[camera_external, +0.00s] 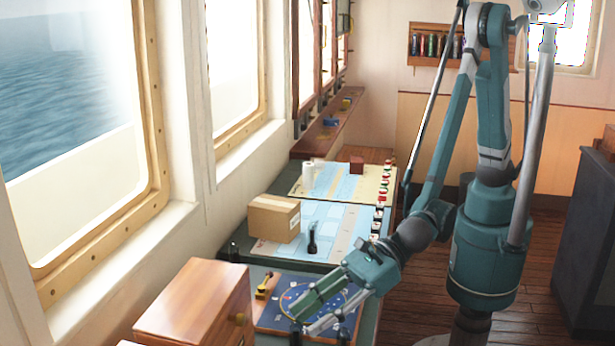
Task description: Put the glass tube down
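My gripper (302,320) is low over the blue round chart (285,303) on the near console. Its teal and grey fingers point to the lower left and look spread apart, but their tips are small and partly overlap the chart behind. I cannot make out a glass tube in this view, neither between the fingers nor on the console. Whether the fingers hold something clear cannot be told.
A wooden cabinet (195,300) stands left of the gripper. A small yellow object (264,288) lies near the chart. Behind are a cardboard box (274,218), an upright black object (312,240), a white cylinder (308,172) and a dark red block (356,164).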

